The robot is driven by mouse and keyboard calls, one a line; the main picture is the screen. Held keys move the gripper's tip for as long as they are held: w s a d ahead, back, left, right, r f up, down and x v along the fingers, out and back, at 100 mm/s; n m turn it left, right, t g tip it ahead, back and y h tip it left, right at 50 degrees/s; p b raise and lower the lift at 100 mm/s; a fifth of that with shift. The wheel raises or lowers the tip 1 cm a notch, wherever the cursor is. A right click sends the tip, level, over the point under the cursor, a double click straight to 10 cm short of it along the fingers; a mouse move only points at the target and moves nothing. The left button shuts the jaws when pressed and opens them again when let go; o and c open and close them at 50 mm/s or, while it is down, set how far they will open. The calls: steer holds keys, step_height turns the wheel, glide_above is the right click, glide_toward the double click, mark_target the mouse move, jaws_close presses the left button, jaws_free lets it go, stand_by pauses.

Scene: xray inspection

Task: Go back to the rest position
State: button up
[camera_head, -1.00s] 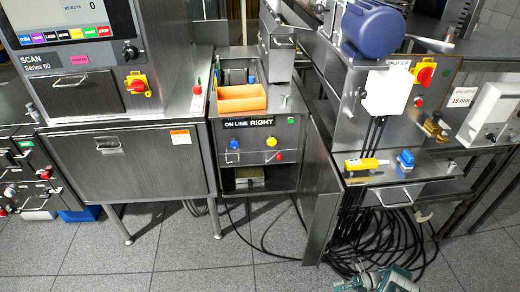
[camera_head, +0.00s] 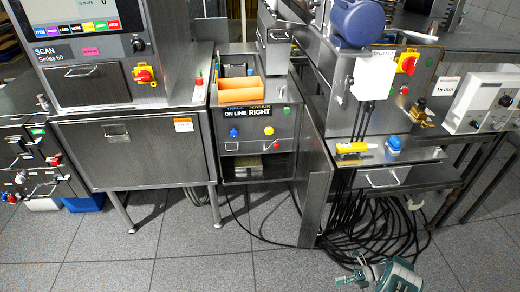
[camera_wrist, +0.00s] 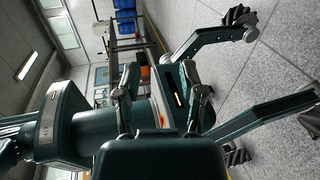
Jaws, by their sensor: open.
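My gripper (camera_head: 352,274) shows at the bottom edge of the head view, low over the tiled floor, right of the middle. It is teal and grey, with only its end in frame. In the wrist view my gripper (camera_wrist: 160,72) has its two fingers spread apart with nothing between them. That view looks back along my own teal body and legs. No object is held, and the gripper looks clear of the machines.
A steel scanner cabinet (camera_head: 135,160) stands left, and a control unit with an orange bin (camera_head: 238,90) in the middle. The splitter bench (camera_head: 410,155) is at right, with black cables (camera_head: 360,225) coiled beneath. The tiled floor (camera_head: 200,255) in front is open.

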steer(key=w+r+n+h, duration=0.2)
steer(key=w+r+n, duration=0.2)
steer(key=r, duration=0.7)
steer(key=w+a+r+n+g+h, duration=0.1)
steer(key=w+r+n+h, duration=0.25)
steer(key=r, duration=0.65)
steer(key=w+r+n+h, duration=0.2)
steer(key=w+r+n, duration=0.25)
steer(key=r, duration=0.65)
steer(key=s+a+r+n+t+h, duration=0.15)
steer(key=s+a+r+n, duration=0.25)
steer(key=r, duration=0.4)
steer(key=s+a+r+n+t+h, duration=0.1)
steer(key=s+a+r+n+h, duration=0.2)
steer(key=r, duration=0.5)
steer(key=s+a+r+n+t+h, duration=0.1)
steer(key=s+a+r+n, duration=0.35)
steer(key=r, duration=0.45)
steer(key=s+a+r+n+t+h, duration=0.2)
steer(key=s+n, duration=0.8)
steer(key=s, duration=0.8)
steer(key=a+r+t, duration=0.1)
steer(key=t, duration=0.1)
steer(key=shift+n+t, duration=0.35)
steer(key=shift+a+r, duration=0.1)
